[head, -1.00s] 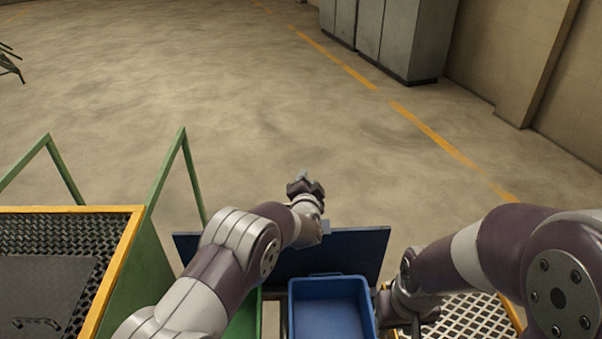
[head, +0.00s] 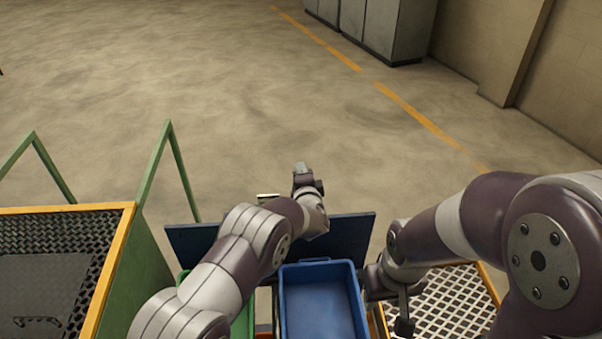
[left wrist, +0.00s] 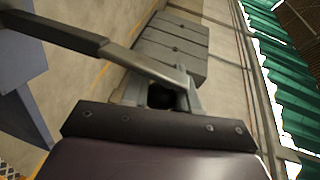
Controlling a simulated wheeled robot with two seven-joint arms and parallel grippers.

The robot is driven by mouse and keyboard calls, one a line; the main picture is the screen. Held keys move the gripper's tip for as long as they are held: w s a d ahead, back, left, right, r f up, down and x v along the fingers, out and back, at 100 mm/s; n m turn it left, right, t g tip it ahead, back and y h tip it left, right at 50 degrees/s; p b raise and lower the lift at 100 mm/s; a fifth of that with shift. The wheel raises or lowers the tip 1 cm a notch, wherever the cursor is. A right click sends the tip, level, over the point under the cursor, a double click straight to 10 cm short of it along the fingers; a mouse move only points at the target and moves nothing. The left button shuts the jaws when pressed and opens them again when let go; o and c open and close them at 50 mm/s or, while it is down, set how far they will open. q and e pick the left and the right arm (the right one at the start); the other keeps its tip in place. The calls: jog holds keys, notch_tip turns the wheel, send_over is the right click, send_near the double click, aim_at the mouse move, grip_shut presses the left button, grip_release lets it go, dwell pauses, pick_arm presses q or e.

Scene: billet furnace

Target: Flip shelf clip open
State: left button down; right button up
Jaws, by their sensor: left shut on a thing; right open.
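My left gripper (head: 302,178) is beyond the top edge of the dark blue panel (head: 190,241). In the left wrist view, a long grey metal lever (left wrist: 75,36), which looks like the shelf clip, runs from the upper left to between the fingers of my left gripper (left wrist: 160,93). The gripper is shut on it. A pale piece (head: 267,197) shows just left of that wrist in the head view. My right gripper (head: 390,287) hangs low beside the blue bin, open; its fingertips are hard to make out.
A blue bin (head: 320,263) stands in front of the panel. A yellow-edged mesh platform (head: 130,225) with green rails (head: 158,165) is at the left. White mesh (head: 445,305) lies at the lower right. Grey cabinets (head: 385,30) stand far off; the floor between is clear.

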pick_arm(q)
jog(key=shift+f, duration=0.25)
jog(key=c, duration=1)
grip_release()
jog(key=shift+o, duration=0.7)
jog(key=shift+r, duration=0.15)
jog(key=shift+s, duration=0.1)
jog(key=s+r+b, duration=0.1)
jog(key=s+r, duration=0.1)
jog(key=s, duration=1)
jog(key=shift+s+r, duration=0.15)
jog(key=shift+r, duration=0.05)
